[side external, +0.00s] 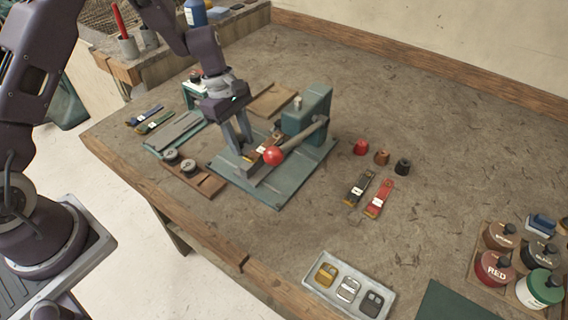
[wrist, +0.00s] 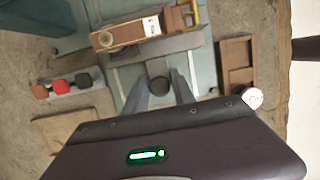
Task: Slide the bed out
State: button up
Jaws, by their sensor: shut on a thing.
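The stitcher is a teal machine (side external: 306,112) with a red-ball lever (side external: 273,156), standing on a teal base plate (side external: 285,185). Its grey bed (wrist: 172,56) lies low over the plate, and a brown strap-like piece (wrist: 130,34) with a white label and brass end rests on it. A dark round knob (wrist: 158,85) shows at the near edge of the bed. My gripper (wrist: 162,82) points down with its fingers on either side of the knob, shut on it. In the side view my gripper (side external: 243,148) is low over the plate, left of the red ball; the knob is hidden there.
A wooden tray with grey spools (side external: 190,167) stands left of the base plate. Coloured caps (side external: 382,157) and two straps (side external: 378,198) lie to the right. A grey tray with buckles (side external: 348,289) is near the front edge. The table's middle right is clear.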

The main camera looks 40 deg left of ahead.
jog(key=shift+a, duration=1.1)
jog(key=shift+a, duration=1.95)
jog(key=o, duration=0.8)
jog(key=v, duration=0.2)
jog(key=d+v, duration=0.1)
jog(key=v, duration=0.3)
jog(key=shift+d+r, duration=0.3)
jog(key=shift+r, duration=0.05)
